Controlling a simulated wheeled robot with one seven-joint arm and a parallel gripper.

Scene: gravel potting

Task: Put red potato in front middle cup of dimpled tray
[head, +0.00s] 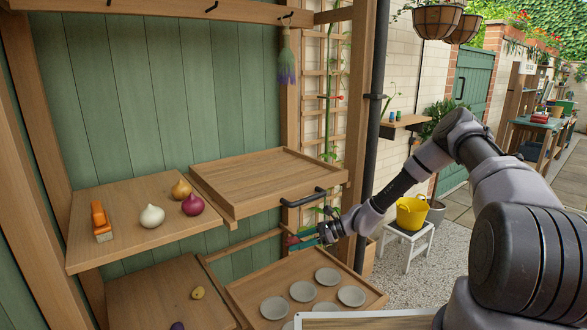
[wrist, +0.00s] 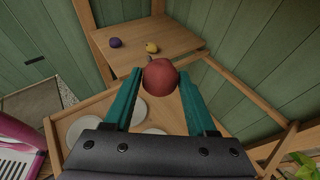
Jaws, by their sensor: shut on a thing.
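My gripper (head: 312,236) is shut on the red potato (wrist: 160,77), with a teal finger on each side of it in the wrist view. In the head view, the potato shows only as a small red patch (head: 292,241) at the fingertips. My gripper holds it above the back part of the dimpled tray (head: 250,290), a wooden tray with several round grey cups. The cups in view look empty. The tray's front is cut off by the picture edge and a board. In the wrist view, my gripper hides part of the tray and its cups (wrist: 134,108).
A yellow potato (head: 197,293) and a purple potato (head: 177,326) lie on the lower left shelf. Above are a shelf with onions (head: 152,216) and a wooden drawer (head: 265,180) with a black handle, close over my gripper. A yellow bucket (head: 411,213) stands on a white stool at right.

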